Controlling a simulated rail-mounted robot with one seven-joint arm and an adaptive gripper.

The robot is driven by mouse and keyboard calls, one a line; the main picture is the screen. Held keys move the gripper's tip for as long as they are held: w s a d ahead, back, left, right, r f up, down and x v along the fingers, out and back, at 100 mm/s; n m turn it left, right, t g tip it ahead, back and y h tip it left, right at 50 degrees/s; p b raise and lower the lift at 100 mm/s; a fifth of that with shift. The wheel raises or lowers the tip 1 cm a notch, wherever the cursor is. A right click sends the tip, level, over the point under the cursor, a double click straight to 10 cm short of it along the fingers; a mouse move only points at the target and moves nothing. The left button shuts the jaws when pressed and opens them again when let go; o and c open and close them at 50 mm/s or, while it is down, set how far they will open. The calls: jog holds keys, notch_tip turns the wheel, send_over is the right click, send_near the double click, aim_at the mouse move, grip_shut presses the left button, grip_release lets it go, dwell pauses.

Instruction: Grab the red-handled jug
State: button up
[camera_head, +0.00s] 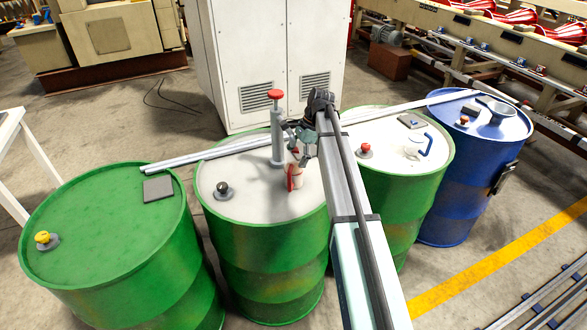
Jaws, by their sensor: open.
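The red-handled jug (297,176) is a small pale jug with a red handle on its left side. It stands upright on the white top of the second green drum (240,185) from the left. My gripper (296,150) is open, just above the jug and close to it. Whether the fingers touch the jug cannot be told from this view. My arm comes in from the lower right and hides the drum top to the right of the jug.
A grey post with a red knob (277,130) rises just left of my gripper. A blue-handled jug (414,148) stands on the green drum to the right. A pale bar (215,151) lies across the drums. A dark knob (223,190) sits at left.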

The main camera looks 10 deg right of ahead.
jog(key=shift+a+f, duration=0.25)
jog(key=shift+f, duration=0.35)
jog(key=c, duration=1.8)
jog(key=shift+c, duration=0.3)
jog(key=shift+r, duration=0.15)
